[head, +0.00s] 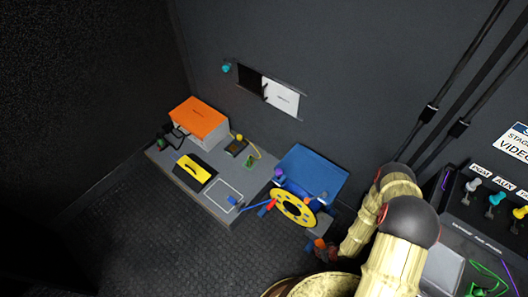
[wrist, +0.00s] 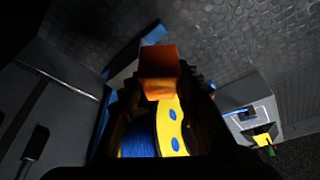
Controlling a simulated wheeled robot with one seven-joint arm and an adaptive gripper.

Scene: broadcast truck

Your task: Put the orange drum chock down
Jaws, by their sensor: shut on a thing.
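The orange drum chock (wrist: 158,72) is a small orange block between my fingertips in the wrist view. My gripper (wrist: 158,85) is shut on it. In the head view my gripper (head: 324,250) is at lower centre, just below and right of the yellow cable drum (head: 293,207), with a bit of the orange chock (head: 318,243) showing. The drum, wound with blue cable, also shows beyond my fingers in the wrist view (wrist: 172,132). I cannot tell whether the chock touches anything beneath it.
A grey low platform (head: 212,165) carries an orange-topped box (head: 200,118), a black and yellow case (head: 195,172) and a white outlined square (head: 224,190). A console with coloured plugs (head: 495,198) is at right. Dark textured floor lies in front.

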